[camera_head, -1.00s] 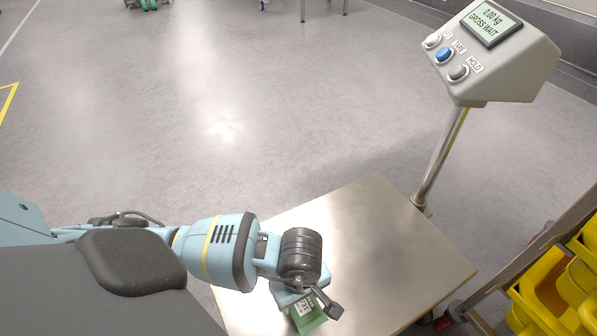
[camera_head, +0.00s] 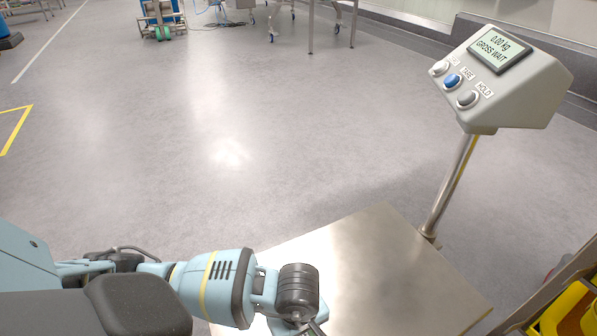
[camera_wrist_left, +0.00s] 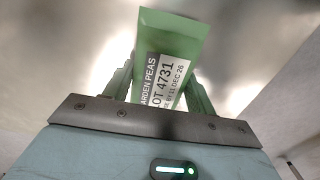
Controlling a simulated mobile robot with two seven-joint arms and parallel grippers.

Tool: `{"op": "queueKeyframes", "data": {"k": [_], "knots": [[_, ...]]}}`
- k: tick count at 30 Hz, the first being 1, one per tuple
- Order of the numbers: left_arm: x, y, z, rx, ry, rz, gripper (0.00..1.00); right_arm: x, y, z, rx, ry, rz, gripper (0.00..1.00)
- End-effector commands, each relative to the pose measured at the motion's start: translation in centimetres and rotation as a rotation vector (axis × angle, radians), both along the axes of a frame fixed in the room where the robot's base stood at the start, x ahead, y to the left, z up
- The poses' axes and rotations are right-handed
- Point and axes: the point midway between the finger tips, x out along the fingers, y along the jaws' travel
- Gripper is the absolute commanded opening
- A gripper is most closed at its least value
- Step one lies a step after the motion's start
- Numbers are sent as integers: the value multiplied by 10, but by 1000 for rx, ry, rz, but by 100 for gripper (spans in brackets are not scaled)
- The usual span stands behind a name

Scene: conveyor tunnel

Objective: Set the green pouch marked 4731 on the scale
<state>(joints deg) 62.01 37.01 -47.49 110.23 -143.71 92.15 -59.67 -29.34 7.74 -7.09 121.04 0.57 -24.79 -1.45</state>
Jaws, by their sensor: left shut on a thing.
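The green pouch (camera_wrist_left: 175,38) shows in the left wrist view with a white label reading garden peas, lot 4731. My left gripper (camera_wrist_left: 160,88) is shut on it, with a finger on either side. In the head view my left wrist is over the near left part of the scale's steel platform (camera_head: 385,265), and the pouch is hidden or cut off by the bottom edge. I cannot tell whether the pouch touches the platform. The scale's display (camera_head: 500,48) reads 0.00 kg, gross wait. My right gripper is not in view.
Yellow bins (camera_head: 570,312) on a rack stand at the lower right. The visible platform right of my wrist is bare.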

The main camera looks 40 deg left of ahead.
Motion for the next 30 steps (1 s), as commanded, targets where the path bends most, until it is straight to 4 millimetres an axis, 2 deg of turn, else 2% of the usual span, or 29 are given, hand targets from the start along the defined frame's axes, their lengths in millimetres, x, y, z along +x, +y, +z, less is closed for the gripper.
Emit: {"op": "queueKeyframes", "data": {"k": [1,6,17,20,30], "knots": [[0,0,-2,0,1,0,57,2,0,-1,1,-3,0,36],[0,0,-1,0,1,0,78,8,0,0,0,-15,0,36],[0,0,5,1,0,0,78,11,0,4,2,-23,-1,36],[0,0,17,-1,-2,0,78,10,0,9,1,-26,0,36],[1,0,85,0,-6,0,78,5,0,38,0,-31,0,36]]}}
